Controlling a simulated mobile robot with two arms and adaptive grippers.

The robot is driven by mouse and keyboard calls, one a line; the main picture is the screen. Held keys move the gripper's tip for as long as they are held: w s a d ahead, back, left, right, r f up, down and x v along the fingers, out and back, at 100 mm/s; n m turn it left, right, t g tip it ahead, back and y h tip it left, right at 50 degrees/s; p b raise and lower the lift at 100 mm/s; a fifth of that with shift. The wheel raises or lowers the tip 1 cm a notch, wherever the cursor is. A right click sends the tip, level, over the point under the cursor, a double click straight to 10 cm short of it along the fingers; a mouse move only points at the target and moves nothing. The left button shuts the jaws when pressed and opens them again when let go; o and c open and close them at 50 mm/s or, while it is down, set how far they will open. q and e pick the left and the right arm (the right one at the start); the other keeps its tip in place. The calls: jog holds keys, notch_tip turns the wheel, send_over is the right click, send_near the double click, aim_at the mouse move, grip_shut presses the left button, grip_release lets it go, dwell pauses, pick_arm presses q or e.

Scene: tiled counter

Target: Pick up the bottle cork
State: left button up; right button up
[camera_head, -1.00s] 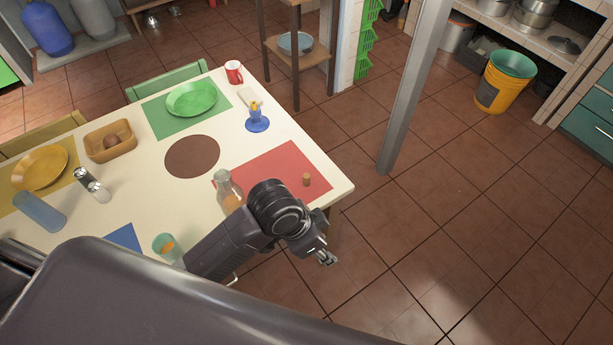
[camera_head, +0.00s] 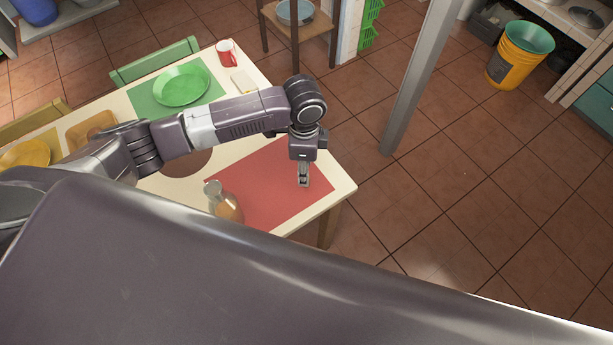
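My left gripper (camera_head: 303,177) points down over the right part of the red placemat (camera_head: 262,176), near the table's right edge. Its fingers look close together, but I cannot tell whether they are open or shut. The bottle cork is not visible now; the gripper covers the area of the mat where it stood. A glass bottle (camera_head: 226,205) with amber contents stands on the left edge of the red mat, left of the gripper. My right gripper is not in view.
A red mug (camera_head: 226,52), a green plate (camera_head: 181,86) and a yellow plate (camera_head: 25,155) are on the cream table (camera_head: 340,187). A green chair (camera_head: 155,61) is behind it. A grey post (camera_head: 420,80) rises to the right. Open tiled floor lies beyond the table's right edge.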

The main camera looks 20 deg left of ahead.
pick_arm(q)
notch_tip(320, 180, down, 3)
jog(key=shift+r+p, duration=0.2)
jog(key=shift+p, duration=0.3)
jog(key=shift+w+f, duration=0.25)
jog(key=shift+f, duration=0.9)
jog(key=shift+c, duration=1.2)
jog(key=c, duration=0.5)
jog(key=shift+c, duration=0.4)
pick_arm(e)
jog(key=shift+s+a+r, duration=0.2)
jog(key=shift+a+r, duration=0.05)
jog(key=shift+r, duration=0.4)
